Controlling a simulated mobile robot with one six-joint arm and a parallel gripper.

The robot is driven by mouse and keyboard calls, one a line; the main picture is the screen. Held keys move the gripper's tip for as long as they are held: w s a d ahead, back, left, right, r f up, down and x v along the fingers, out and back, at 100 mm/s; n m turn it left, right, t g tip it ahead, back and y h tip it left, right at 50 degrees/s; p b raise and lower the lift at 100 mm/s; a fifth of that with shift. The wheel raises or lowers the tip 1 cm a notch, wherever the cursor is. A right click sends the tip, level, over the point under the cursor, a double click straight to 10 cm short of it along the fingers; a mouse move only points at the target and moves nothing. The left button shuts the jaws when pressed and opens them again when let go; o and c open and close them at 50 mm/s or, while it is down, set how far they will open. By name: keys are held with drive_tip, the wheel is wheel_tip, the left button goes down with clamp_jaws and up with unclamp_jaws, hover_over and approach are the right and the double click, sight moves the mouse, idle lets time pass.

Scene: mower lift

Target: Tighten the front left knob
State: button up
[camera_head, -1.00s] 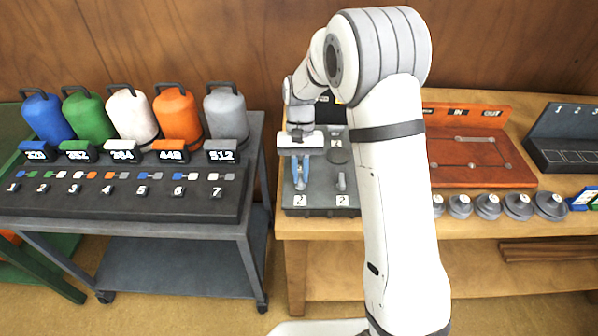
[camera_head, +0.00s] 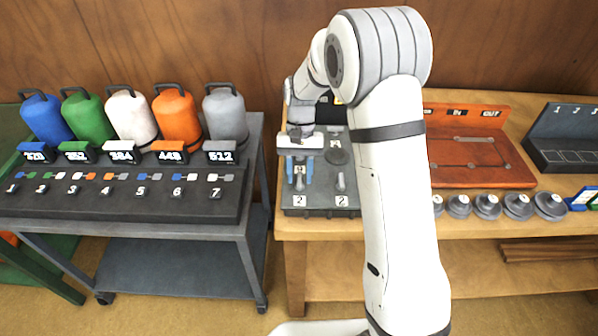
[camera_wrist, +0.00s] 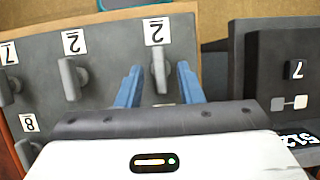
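The front left knob (camera_wrist: 158,72) is a grey bar-shaped handle on the dark grey panel (camera_wrist: 110,62), beside a white label reading 2. In the wrist view it stands between the two blue fingers of my gripper (camera_wrist: 159,67), with a visible gap on each side. My gripper (camera_head: 299,181) is open over the panel's front left corner in the head view, with the knob (camera_head: 300,186) low between the fingers. A similar front right knob (camera_head: 341,182) also has a label 2; it shows in the wrist view too (camera_wrist: 70,80).
The panel sits at the left end of a wooden bench (camera_head: 330,229). A dark cart (camera_head: 245,229) with coloured canisters stands to the left, across a narrow gap. An orange tray (camera_head: 490,175) and several grey round weights (camera_head: 487,206) are to the right on the bench.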

drive_tip(key=b+v, duration=0.1)
drive_tip(key=v, duration=0.6)
drive_tip(key=shift+r, duration=0.4)
drive_tip(key=shift+w, duration=0.15)
idle(0.8)
